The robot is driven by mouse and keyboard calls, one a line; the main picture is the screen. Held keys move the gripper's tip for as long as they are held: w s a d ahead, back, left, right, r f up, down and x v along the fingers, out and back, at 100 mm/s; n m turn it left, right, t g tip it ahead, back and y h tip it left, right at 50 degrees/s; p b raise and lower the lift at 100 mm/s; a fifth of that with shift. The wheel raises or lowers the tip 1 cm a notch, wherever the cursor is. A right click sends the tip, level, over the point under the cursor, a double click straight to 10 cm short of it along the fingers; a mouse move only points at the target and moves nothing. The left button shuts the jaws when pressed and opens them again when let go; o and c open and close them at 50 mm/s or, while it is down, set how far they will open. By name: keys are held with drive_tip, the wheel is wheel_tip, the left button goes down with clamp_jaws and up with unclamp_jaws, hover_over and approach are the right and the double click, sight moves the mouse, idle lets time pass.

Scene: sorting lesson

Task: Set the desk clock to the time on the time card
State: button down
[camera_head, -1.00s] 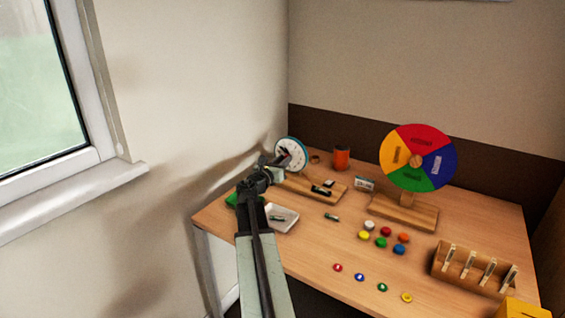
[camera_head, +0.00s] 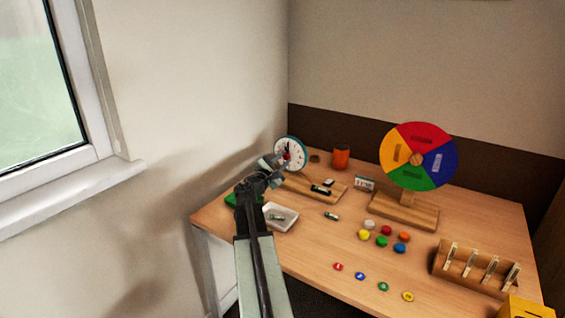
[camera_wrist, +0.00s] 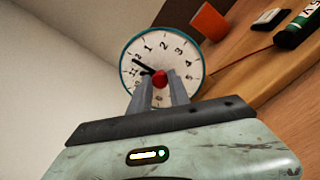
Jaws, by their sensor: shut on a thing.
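The desk clock (camera_head: 281,145), round and white with a blue-green rim, stands at the back left of the desk. It also shows, tilted, in the wrist view (camera_wrist: 172,56). My gripper (camera_head: 284,159) is in front of the clock face. In the wrist view my gripper (camera_wrist: 160,84) has its fingers on either side of the red centre knob (camera_wrist: 159,77) and is shut on it. The dark clock hands (camera_wrist: 143,66) point close together near the 12; part of the dial is hidden by the fingers. A small white card (camera_head: 364,184) stands behind the desk's middle; its writing is too small to read.
An orange cup (camera_head: 341,157) stands right of the clock. A wooden board with a battery (camera_head: 320,190), a white tray (camera_head: 291,211) and a green item (camera_head: 231,199) lie nearby. A colour wheel (camera_head: 427,136), several coloured discs and a wooden peg rack (camera_head: 472,268) fill the right.

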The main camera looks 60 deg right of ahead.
drive_tip(key=m, duration=0.7)
drive_tip(key=shift+w+d+m+g, duration=0.1)
drive_tip(key=shift+w+m+g, duration=0.05)
drive_tip(key=shift+m+g, duration=0.2)
drive_tip(key=m, duration=0.7)
drive_tip(key=shift+w+g, duration=0.1)
drive_tip(key=shift+g, duration=0.15)
drive_tip(key=shift+f, duration=0.1)
drive_tip(key=c, duration=1.2)
unclamp_jaws()
drive_tip(key=shift+c, duration=0.2)
drive_tip(key=a, duration=0.8)
drive_tip(key=shift+w+f+b, duration=0.15)
drive_tip(key=shift+f+b, duration=0.15)
drive_tip(key=shift+b, duration=0.1)
